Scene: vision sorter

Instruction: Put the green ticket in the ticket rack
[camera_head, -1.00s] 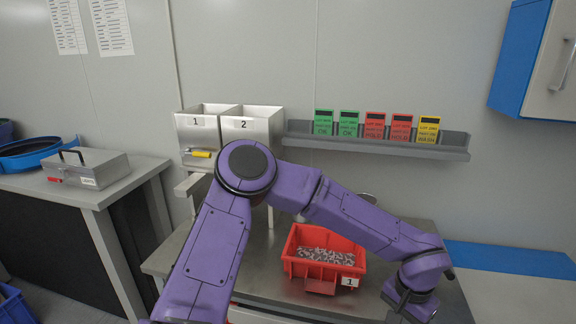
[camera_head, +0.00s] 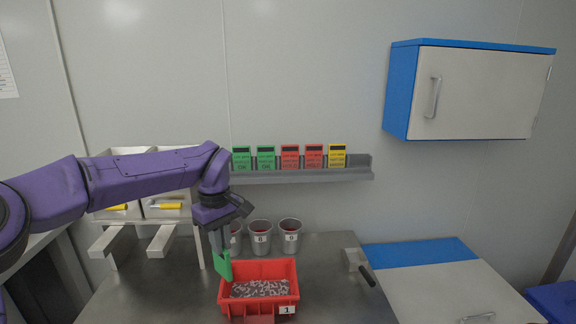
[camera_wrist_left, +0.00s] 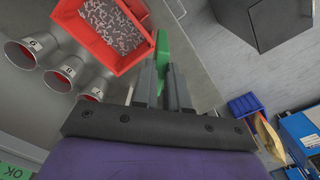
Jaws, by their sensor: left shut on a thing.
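My left gripper (camera_head: 218,241) points down beside the back left corner of the red bin (camera_head: 262,268). It is shut on a green ticket (camera_head: 222,266), whose lower part hangs at the bin's left wall; I cannot tell if they touch. In the left wrist view the green ticket (camera_wrist_left: 163,50) shows between and beyond the fingers. A grey ledge on the wall (camera_head: 300,177), which looks like the ticket rack, holds two green tickets (camera_head: 254,158), two red tickets (camera_head: 302,157) and a yellow ticket (camera_head: 337,156), all upright. My right gripper is out of view.
Several metal cups (camera_head: 260,238) stand behind the bin, which holds small grey parts. A tool with a black handle (camera_head: 366,275) lies right of it on the metal table (camera_head: 340,300). Hoppers with yellow handles (camera_head: 163,206) stand left. A blue-edged cabinet (camera_head: 470,95) hangs right.

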